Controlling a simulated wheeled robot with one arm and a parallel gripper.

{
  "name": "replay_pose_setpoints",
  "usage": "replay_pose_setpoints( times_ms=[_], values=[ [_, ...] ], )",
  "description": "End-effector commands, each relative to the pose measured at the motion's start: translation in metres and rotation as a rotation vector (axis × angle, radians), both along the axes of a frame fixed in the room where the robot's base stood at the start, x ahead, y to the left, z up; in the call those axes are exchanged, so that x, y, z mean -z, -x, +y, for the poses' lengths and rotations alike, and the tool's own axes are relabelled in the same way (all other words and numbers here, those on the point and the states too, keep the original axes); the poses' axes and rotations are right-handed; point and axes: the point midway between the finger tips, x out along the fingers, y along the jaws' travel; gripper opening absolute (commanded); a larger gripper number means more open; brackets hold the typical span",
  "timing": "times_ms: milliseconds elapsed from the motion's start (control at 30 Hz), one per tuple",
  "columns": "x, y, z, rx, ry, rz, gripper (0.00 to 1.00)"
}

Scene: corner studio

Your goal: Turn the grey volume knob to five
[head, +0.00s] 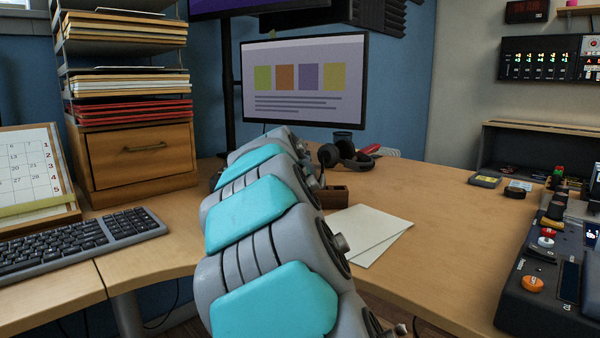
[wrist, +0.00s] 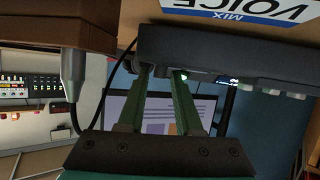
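My gripper (wrist: 165,72) shows in the wrist view, with two green fingers standing apart and a visible gap between them. A small green light (wrist: 183,75) glows beside one fingertip. I cannot make out the grey volume knob or its scale, and contact at the fingertips is unclear. In the head view my arm covers the middle and my gripper is hidden.
A brown box (wrist: 65,25) and a grey plug with a black cable (wrist: 75,75) are close to the fingers. In the head view, paper sheets (head: 368,232), headphones (head: 345,154) and a monitor (head: 305,80) surround my arm. A control console (head: 545,300) stands at right.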

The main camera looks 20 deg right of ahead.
Motion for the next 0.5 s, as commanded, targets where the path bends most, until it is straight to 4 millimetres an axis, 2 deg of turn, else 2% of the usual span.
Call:
replay_pose_setpoints(
  times_ms=[33,133,500],
  values=[
    [0.0000,0.0000,0.0000,0.000,0.000,0.000,0.41],
    [-0.0001,-0.0001,0.0001,0.000,0.000,0.000,0.51],
    [-0.0021,0.0026,0.0023,-0.001,0.000,-0.001,0.51]
  ],
)
